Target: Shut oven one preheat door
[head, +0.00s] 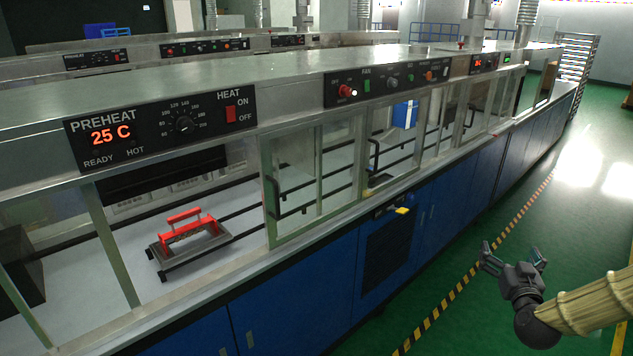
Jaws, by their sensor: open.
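The oven's preheat panel (160,128) reads 25 C. Below it the preheat opening is uncovered. A framed glass sliding door (313,178) with a black handle (272,197) at its left edge stands to the right of this opening. I take it to be the preheat door, slid open. Inside the opening a dark carrier (168,262) with a red handle (184,216) sits on the pale oven floor. My gripper (513,256) is open and empty over the green aisle floor at the lower right, well apart from the door.
Blue cabinets (290,300) run under the oven's metal ledge. A yellow object (402,210) sticks out on the cabinet front. A second control panel (388,82) and more glass doors continue to the right. The green floor (570,215) beyond the striped tape (470,280) is clear.

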